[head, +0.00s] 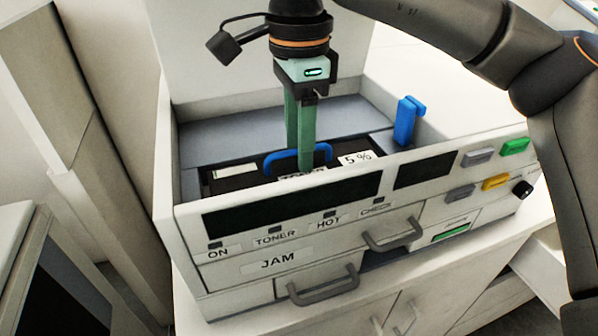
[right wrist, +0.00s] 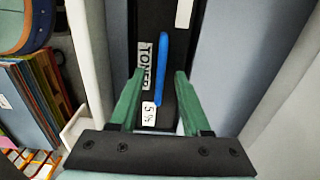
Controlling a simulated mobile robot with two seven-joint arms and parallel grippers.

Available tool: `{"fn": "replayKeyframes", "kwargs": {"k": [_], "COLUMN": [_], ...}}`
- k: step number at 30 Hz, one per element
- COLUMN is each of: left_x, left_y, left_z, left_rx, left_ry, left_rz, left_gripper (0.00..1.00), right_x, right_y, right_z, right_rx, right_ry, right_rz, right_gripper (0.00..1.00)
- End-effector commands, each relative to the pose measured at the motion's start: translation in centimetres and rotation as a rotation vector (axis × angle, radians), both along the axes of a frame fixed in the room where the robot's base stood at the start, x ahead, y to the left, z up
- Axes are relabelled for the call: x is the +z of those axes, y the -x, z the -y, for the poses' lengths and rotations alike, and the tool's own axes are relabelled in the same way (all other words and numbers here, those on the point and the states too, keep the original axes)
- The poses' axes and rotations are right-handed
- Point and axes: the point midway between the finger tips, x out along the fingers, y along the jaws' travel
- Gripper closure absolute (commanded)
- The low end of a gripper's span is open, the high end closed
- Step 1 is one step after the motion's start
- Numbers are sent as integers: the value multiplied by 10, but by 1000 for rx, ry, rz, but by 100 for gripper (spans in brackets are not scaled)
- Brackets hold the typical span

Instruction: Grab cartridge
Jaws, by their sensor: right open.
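The toner cartridge (head: 235,182) is a black block with a blue handle (head: 283,155). It lies in the open top of the white printer (head: 290,205), with a "5 %" label at its right end. My right gripper (head: 302,165) points down over the cartridge, its green fingers at the handle. In the right wrist view the cartridge (right wrist: 150,28) runs lengthwise, and the blue handle (right wrist: 163,65) lies between the open fingers (right wrist: 158,88), apart from both. Whether the fingertips reach below the handle's top is unclear. My left gripper is out of view.
A blue lever (head: 406,122) stands up at the right of the printer's opening. The printer's front wall and side walls enclose the cartridge bay. Front drawers with grey handles (head: 325,287) sit below. Coloured buttons (head: 497,183) are at the right.

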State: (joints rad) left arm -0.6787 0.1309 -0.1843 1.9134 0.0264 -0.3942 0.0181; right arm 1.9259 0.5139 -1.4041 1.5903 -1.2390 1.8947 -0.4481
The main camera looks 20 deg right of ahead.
Motion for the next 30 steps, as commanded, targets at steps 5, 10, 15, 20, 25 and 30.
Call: {"fn": "replayKeyframes", "kwargs": {"k": [5, 10, 15, 20, 25, 30], "left_x": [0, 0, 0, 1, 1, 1], "left_y": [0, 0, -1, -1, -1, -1], "left_z": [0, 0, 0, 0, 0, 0], "left_rx": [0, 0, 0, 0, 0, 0], "left_ry": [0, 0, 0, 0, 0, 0], "left_rz": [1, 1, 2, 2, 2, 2], "left_gripper": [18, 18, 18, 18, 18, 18], "right_x": [0, 0, 1, 1, 1, 1], "right_y": [0, 0, 0, 0, 0, 0], "right_z": [0, 0, 0, 0, 0, 0], "right_rx": [0, 0, 0, 0, 0, 0], "right_ry": [0, 0, 0, 0, -1, -1], "right_rz": [0, 0, 0, 0, 0, 0], "right_gripper": [63, 82, 100, 100, 100, 100]}}
